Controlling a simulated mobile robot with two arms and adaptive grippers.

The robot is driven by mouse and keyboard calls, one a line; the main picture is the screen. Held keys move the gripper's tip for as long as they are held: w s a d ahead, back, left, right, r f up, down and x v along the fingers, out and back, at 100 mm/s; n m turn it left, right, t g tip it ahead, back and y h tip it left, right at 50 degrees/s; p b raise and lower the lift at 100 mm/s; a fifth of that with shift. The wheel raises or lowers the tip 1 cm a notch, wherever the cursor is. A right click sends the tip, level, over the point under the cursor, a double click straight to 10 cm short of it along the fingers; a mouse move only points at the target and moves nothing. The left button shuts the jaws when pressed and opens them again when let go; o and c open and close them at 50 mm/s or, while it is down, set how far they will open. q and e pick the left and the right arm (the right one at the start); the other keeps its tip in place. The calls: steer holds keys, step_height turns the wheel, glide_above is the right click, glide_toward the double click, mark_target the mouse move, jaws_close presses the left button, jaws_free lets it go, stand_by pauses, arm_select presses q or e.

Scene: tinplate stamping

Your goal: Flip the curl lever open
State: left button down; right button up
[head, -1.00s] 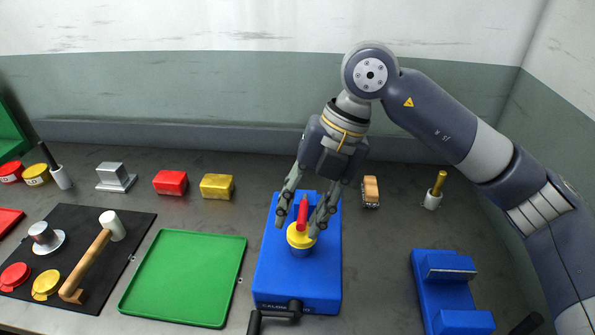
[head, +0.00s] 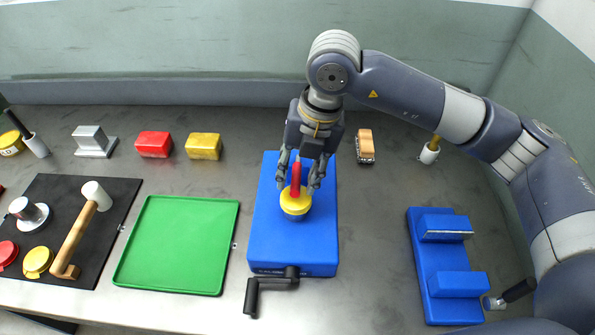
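A blue block station (head: 258,240) stands at the centre of the bench, with a black crank (head: 270,283) at its front edge. A round yellow piece (head: 294,207) sits on it, and a red lever (head: 296,183) stands up behind or over that piece. My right gripper (head: 300,183) is over the station, pointing down, with its fingers apart on either side of the red lever. I see gaps between fingers and lever, though contact is hard to judge. My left gripper is out of view.
A green tray (head: 176,284) lies left of the station. Left of it, a black mat (head: 120,200) holds a mallet (head: 78,232) and caps. A blue fixture (head: 422,260) with a black-handled lever (head: 515,292) stands at right. Red (head: 154,144) and yellow (head: 204,146) blocks stand behind the tray.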

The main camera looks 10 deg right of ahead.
steer(key=shift+f, duration=0.35)
steer(key=shift+a+f, duration=0.1)
steer(key=shift+f, duration=0.1)
jaws_close()
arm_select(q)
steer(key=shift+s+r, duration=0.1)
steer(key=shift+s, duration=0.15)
arm_select(e)
steer(key=shift+r, duration=0.1)
